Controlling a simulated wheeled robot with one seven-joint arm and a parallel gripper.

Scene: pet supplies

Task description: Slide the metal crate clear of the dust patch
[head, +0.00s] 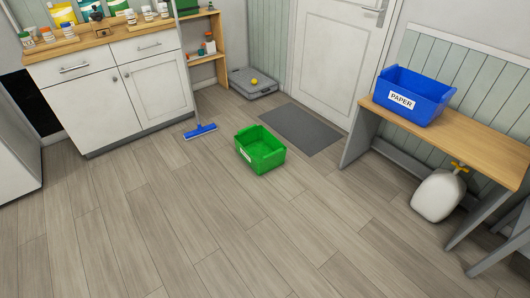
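I see no thing that is clearly a metal crate and no clear dust patch in the head view. A low, flat grey box-like thing (262,90) lies on the floor against the back wall, left of the door. A small yellow ball (254,82) sits on top of it. I cannot tell whether this grey thing is metal or a crate. My gripper is not in view.
A green open bin (260,154) stands mid-floor, beside a dark grey mat (301,128). A blue broom-like head (200,131) lies by the white cabinet (118,95). A wooden bench (465,137) holds a blue PAPER bin (412,95); a white jug (438,196) stands below. The near floor is clear.

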